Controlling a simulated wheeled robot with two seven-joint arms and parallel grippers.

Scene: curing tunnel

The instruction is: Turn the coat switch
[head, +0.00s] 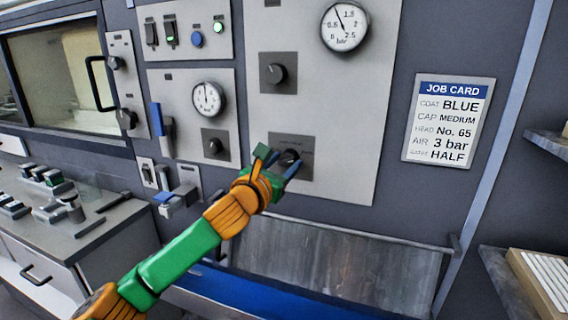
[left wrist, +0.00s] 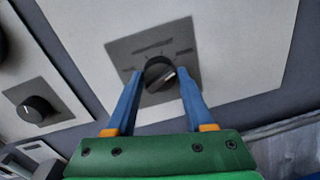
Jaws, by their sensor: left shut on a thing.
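A black rotary switch (head: 289,157) sits on a dark grey plate (head: 304,170) low on the large light panel. Its labels are too small to read, so I cannot confirm that it is the coat switch. My left gripper (head: 277,162) is at this switch, with its blue fingers on either side of the knob. In the left wrist view the black knob (left wrist: 158,72) shows between the two fingertips, its pointer tilted to the lower right. The fingers are shut on it. My right gripper is not in view.
A job card (head: 448,120) at the right reads coat BLUE. Above the switch are another black knob (head: 275,74) and a gauge (head: 345,27). To the left are a second gauge (head: 208,99) and a knob (head: 214,145). A metal-walled trough (head: 340,262) lies below.

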